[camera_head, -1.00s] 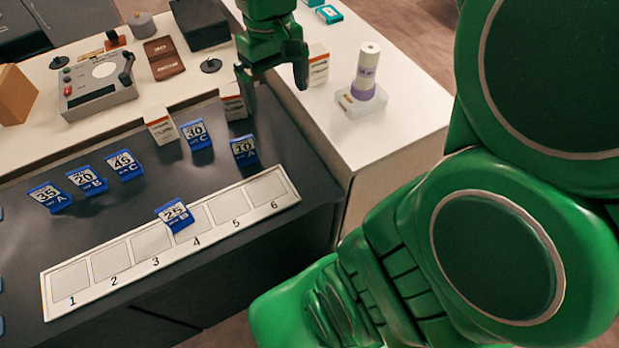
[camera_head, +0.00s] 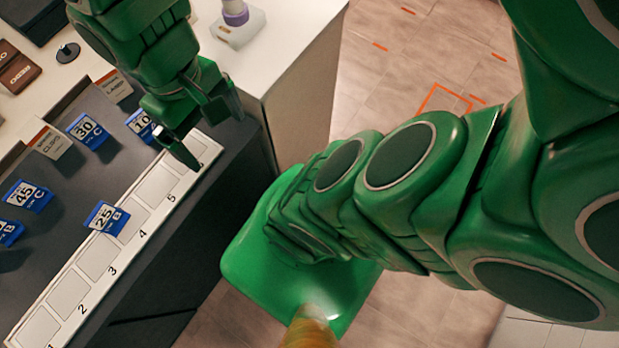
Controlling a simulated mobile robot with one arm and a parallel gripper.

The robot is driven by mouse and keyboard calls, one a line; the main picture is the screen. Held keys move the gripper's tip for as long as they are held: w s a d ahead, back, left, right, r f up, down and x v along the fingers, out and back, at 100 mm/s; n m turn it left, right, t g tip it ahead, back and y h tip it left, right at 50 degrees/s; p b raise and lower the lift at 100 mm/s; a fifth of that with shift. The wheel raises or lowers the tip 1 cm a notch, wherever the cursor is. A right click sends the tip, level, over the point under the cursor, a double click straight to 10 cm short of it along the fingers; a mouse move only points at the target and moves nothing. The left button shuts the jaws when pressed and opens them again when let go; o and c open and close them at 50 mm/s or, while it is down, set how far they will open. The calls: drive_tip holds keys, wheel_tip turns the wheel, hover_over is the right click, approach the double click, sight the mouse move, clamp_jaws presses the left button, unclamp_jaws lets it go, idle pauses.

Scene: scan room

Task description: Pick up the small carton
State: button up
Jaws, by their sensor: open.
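A small white carton with an orange top edge (camera_head: 45,144) stands on the dark counter at the left. A second similar carton (camera_head: 114,87) stands farther back, left of my gripper. Which one the task means, I cannot tell. My gripper (camera_head: 208,137) is open, with its fingers pointing down over the right end of the numbered strip. I see nothing between the fingers. It is to the right of both cartons and apart from them. My gripper and arm hide part of the counter behind them.
Blue numbered blocks, such as 30 (camera_head: 87,130) and 45 (camera_head: 29,195), stand on the counter. Block 25 (camera_head: 107,218) sits on the numbered strip (camera_head: 66,296). A white and purple bottle (camera_head: 235,12) stands on the pale side counter. Tiled floor (camera_head: 395,65) is open at right.

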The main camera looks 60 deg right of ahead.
drive_tip(key=shift+w+d+f+m+h, duration=0.1)
drive_tip(key=shift+d+m+h, duration=0.05)
drive_tip(key=shift+d, duration=0.25)
drive_tip(key=shift+d+f+m+h, duration=0.1)
drive_tip(key=shift+d+m+h, duration=0.05)
drive_tip(key=shift+d, duration=0.25)
drive_tip(key=m+t, duration=0.2)
hover_over(107, 77)
drive_tip(key=w, duration=0.1)
drive_tip(key=f, duration=1.4)
drive_tip(key=shift+w, duration=0.2)
drive_tip(key=shift+w+a+f, duration=0.1)
drive_tip(key=shift+w+f, duration=0.25)
drive_tip(key=shift+w+d+f, duration=0.15)
drive_tip(key=shift+f, duration=1.8)
drive_tip(key=shift+w+d+f, duration=0.15)
drive_tip(key=shift+f, duration=1.75)
